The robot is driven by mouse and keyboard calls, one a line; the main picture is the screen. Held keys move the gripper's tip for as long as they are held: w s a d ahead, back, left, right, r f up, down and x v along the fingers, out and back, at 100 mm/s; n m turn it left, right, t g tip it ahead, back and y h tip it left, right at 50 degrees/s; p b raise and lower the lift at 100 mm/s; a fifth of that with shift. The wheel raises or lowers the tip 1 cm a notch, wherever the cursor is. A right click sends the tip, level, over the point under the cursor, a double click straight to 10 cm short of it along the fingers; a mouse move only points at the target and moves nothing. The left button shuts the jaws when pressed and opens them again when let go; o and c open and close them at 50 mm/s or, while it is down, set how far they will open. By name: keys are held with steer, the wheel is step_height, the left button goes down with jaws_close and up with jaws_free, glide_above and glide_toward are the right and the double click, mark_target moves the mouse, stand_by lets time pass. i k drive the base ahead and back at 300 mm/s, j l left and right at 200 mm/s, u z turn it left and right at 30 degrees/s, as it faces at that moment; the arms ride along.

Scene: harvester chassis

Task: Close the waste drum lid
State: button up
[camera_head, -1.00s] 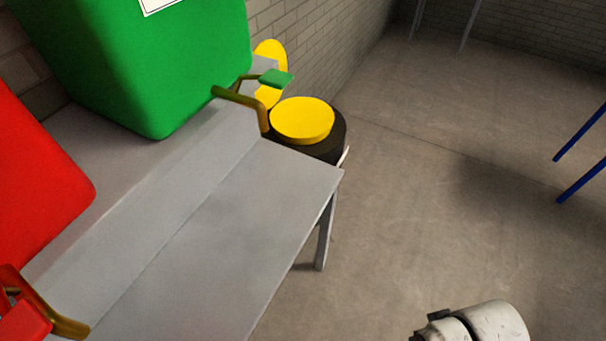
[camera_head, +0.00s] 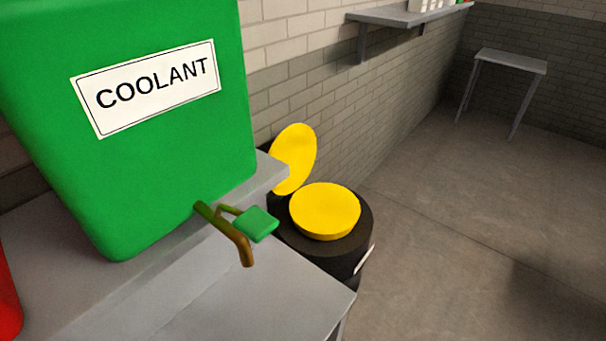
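The waste drum (camera_head: 330,248) is a dark round drum beyond the grey bench, by the brick wall. A yellow round lid (camera_head: 298,155) stands raised, tilted up at the drum's back left, and its lower left part is hidden behind the bench's back ledge. A second thick yellow disc (camera_head: 325,207) lies flat on top of the drum. A pale bar (camera_head: 365,259) shows at the drum's right side. My gripper is not in view, so its state and distance from the lid do not show.
A green COOLANT tank (camera_head: 150,150) with a brass tap and green handle (camera_head: 256,224) stands on the grey bench (camera_head: 230,300), left of the drum. A wall shelf (camera_head: 400,15) and a small table (camera_head: 510,62) are farther back. The floor (camera_head: 440,230) right of the drum is clear.

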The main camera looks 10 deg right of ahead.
mark_target(295, 146)
steer(key=i+l+u, duration=0.2)
steer(key=i+l, duration=0.2)
steer(key=l, duration=0.2)
steer(key=i+l+u, duration=0.1)
steer(key=l, duration=0.25)
steer(key=i+l+u, duration=0.1)
steer(key=i+l, duration=0.2)
